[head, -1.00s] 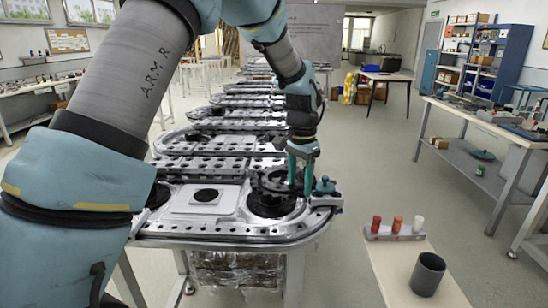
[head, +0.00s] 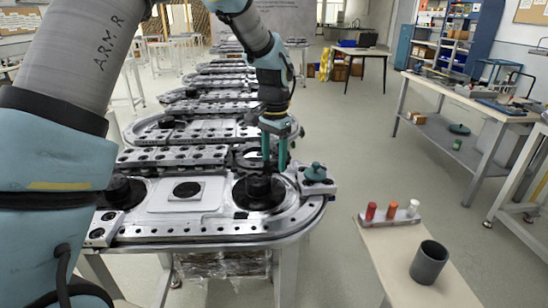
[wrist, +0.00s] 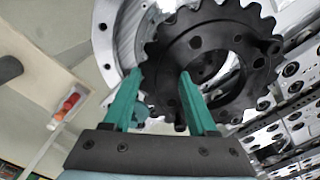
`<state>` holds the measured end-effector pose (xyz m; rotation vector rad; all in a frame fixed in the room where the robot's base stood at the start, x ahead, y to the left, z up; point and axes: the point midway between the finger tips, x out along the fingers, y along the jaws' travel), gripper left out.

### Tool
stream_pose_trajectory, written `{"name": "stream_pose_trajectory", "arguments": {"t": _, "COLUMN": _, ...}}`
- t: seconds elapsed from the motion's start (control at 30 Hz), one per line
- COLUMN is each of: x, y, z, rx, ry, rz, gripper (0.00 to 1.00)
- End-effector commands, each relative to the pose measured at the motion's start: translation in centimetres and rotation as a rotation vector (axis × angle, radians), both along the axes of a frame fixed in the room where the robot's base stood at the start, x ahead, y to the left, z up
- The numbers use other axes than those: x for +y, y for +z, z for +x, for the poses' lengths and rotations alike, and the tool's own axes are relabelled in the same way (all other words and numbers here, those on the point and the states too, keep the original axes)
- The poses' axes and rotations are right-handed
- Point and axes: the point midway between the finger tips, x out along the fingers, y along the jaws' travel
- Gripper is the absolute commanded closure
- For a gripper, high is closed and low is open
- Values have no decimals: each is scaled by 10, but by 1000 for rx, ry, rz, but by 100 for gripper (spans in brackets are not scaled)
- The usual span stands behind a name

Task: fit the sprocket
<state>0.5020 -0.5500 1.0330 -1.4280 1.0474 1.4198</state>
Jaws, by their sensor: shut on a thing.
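My gripper (head: 274,163) is shut on a black toothed sprocket (head: 243,158) near the right end of the track. The sprocket shows large in the wrist view (wrist: 226,28), with a ring of holes and an open centre. The gripper (wrist: 160,78) has its fingers at the sprocket's near rim. A black stepped hub (head: 259,190) stands on the track's round right end. In the head view the sprocket appears above and beyond the hub, apart from it. The fingers hide part of the sprocket.
A teal knobbed part (head: 316,172) sits on a block right of the hub. A side bench (head: 392,262) bears a grey cup (head: 429,262) and a rack of red, orange and white pieces (head: 390,217).

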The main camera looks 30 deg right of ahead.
Motion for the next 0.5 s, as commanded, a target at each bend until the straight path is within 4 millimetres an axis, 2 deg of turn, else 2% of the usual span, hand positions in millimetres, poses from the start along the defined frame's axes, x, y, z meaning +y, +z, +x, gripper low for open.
{"name": "stream_pose_trajectory", "arguments": {"t": 0.5, "x": -1, "y": -38, "z": 1, "rx": -2, "ry": -1, "rz": -1, "gripper": 100}}
